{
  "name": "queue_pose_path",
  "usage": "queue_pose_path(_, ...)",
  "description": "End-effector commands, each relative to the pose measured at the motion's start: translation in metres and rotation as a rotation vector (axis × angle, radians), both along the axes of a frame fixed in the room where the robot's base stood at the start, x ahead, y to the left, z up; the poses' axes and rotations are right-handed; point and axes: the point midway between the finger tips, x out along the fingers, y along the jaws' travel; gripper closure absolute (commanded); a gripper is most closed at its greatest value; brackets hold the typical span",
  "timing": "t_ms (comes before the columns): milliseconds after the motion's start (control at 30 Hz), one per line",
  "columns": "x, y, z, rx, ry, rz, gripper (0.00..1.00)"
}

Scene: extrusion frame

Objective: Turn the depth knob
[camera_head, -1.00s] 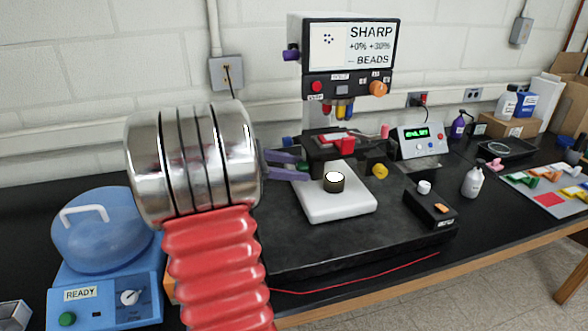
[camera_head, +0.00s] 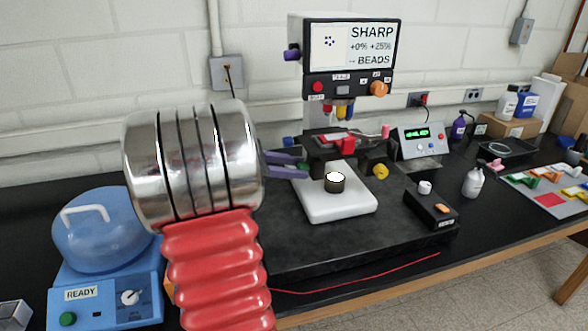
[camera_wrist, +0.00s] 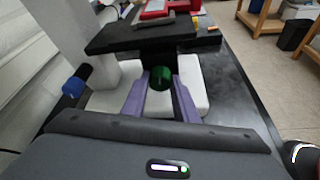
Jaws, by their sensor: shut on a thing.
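A dark green knob (camera_wrist: 160,77) sits on the side of the microscope stage, under its black plate, in the wrist view. My gripper (camera_wrist: 158,90) has its purple fingers on either side of this knob and is shut on it. No label shows on the knob. In the head view my gripper (camera_head: 304,166) reaches the left side of the microscope stage (camera_head: 333,150), and the knob is mostly hidden there. The microscope's screen (camera_head: 352,46) reads SHARP, +0% +25%, BEADS, with a small cluster of dark dots.
The white microscope base (camera_head: 345,208) stands on a black slab. A blue knob (camera_wrist: 74,86) is at the left in the wrist view. A yellow knob (camera_head: 380,171) and a control box with a green display (camera_head: 421,140) are to the right. A blue centrifuge (camera_head: 98,230) stands at the left.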

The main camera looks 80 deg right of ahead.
Motion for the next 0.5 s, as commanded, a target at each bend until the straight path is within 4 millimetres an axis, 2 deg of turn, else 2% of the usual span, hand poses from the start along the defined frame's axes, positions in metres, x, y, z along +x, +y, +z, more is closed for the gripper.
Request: queue_pose_path(500, -0.0056, 0.0041, -0.0059, -0.289, -0.173, -0.009, 0.96)
